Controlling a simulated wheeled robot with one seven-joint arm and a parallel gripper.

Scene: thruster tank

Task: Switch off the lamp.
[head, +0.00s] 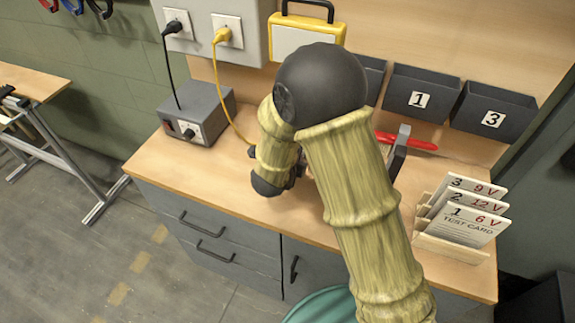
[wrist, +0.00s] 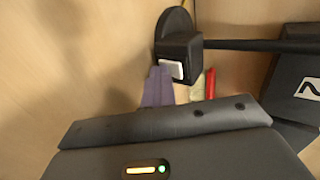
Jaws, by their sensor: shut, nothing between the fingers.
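In the wrist view a black fixture (wrist: 178,45), which looks like the lamp's base and switch housing, has a rounded disc, a block and a dark rod running right. A pale square face (wrist: 171,69), possibly the switch, shows on the block's lower side. My gripper (wrist: 160,70) shows as purple fingers, shut and empty, with the tips right at this pale face. I cannot tell whether they touch it. In the head view my arm hides the gripper and most of this fixture. Whether the lamp is lit is unclear.
A yellow cable (head: 222,85) runs from the wall outlet toward the hidden area. A red-handled tool (head: 420,143) lies behind my arm. Test cards (head: 465,215) stand at right; dark numbered bins (head: 410,90) line the back.

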